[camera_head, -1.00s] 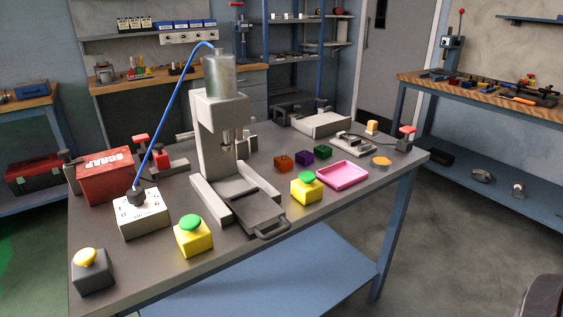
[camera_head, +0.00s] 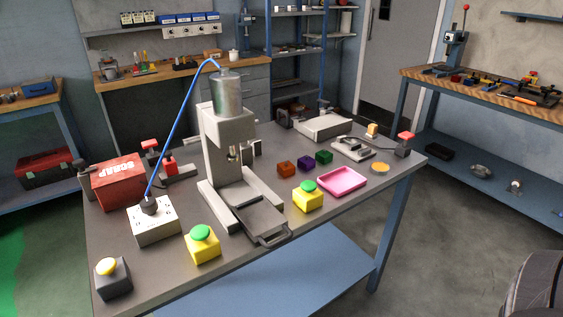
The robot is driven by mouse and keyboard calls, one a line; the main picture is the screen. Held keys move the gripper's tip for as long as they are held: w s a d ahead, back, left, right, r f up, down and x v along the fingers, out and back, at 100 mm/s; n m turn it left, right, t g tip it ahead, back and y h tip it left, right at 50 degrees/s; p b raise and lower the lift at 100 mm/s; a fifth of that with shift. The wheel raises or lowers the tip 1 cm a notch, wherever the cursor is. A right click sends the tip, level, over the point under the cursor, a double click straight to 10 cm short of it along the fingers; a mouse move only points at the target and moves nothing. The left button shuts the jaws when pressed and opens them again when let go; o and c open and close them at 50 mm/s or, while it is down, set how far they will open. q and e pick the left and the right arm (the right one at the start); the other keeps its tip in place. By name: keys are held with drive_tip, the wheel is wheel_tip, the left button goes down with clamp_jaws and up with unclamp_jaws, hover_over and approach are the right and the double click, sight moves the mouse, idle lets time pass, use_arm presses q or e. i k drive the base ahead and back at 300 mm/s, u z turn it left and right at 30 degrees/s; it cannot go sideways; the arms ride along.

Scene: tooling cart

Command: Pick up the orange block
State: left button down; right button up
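A dark orange block (camera_head: 287,168) sits on the grey cart top (camera_head: 285,205), right of the press. It is the leftmost in a short row with a purple block (camera_head: 305,162) and a green block (camera_head: 324,157). A lighter, yellow-orange block (camera_head: 372,130) stands farther back at the right, near a small clamp.
The grey press (camera_head: 228,150) with its dark tray (camera_head: 258,220) stands left of the blocks. A pink tray (camera_head: 342,181) and a yellow box with a green button (camera_head: 308,196) lie in front of them. A red SCRAP bin (camera_head: 121,183) is at the left.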

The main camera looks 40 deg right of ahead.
sight(285, 171)
drive_tip(key=u, duration=2.9)
drive_tip(key=k, duration=2.15)
drive_tip(key=z, duration=0.2)
